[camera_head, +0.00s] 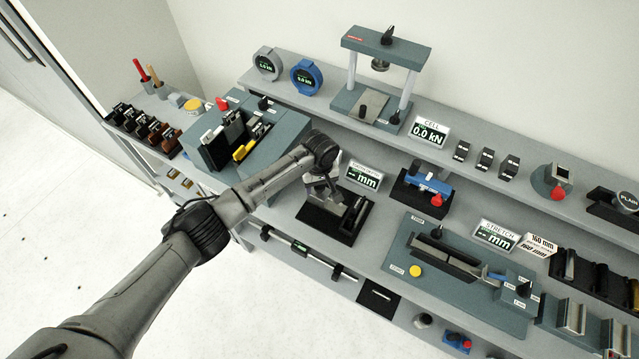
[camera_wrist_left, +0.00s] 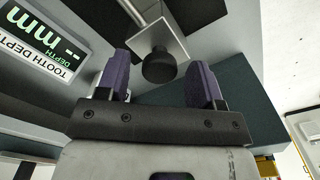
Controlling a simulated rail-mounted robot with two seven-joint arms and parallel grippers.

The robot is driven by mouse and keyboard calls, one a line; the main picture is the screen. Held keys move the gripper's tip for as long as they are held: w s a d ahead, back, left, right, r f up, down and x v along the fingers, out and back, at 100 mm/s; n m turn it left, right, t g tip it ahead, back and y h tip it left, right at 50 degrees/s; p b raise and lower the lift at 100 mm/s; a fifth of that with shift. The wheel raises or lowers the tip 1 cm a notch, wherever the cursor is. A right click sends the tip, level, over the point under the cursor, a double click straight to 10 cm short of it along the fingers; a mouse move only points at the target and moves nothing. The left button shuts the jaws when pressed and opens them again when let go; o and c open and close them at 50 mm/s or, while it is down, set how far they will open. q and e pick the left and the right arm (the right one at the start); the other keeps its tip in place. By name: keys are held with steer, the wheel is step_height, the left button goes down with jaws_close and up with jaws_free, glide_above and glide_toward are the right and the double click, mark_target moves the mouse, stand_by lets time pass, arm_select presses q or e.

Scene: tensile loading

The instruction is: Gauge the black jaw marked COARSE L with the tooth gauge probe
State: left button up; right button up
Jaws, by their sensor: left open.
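My left gripper (camera_head: 326,192) is over the dark tooth gauge stand (camera_head: 320,221), in front of the TOOTH DEPTH display (camera_head: 361,175). In the left wrist view the purple fingers of my left gripper (camera_wrist_left: 160,78) are open. A black round knob (camera_wrist_left: 159,66) below a square grey plate (camera_wrist_left: 157,42) shows between them, seemingly the gauge probe; I cannot tell whether a finger touches it. The TOOTH DEPTH display (camera_wrist_left: 42,40) reads dashes in mm. Several dark jaws (camera_head: 147,130) stand in a row at the far left; their labels are too small to read, so I cannot pick out COARSE L.
A grey-green fixture (camera_head: 278,135) with black and yellow parts stands left of the gauge. A blue device (camera_head: 428,183) on a black base is to its right. The press frame (camera_head: 382,45) stands behind on the upper shelf. The STRETCH bench (camera_head: 440,285) is at front right.

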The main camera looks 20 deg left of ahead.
arm_select(q)
steer(key=shift+c, duration=0.2)
jaws_close()
stand_by(0.4)
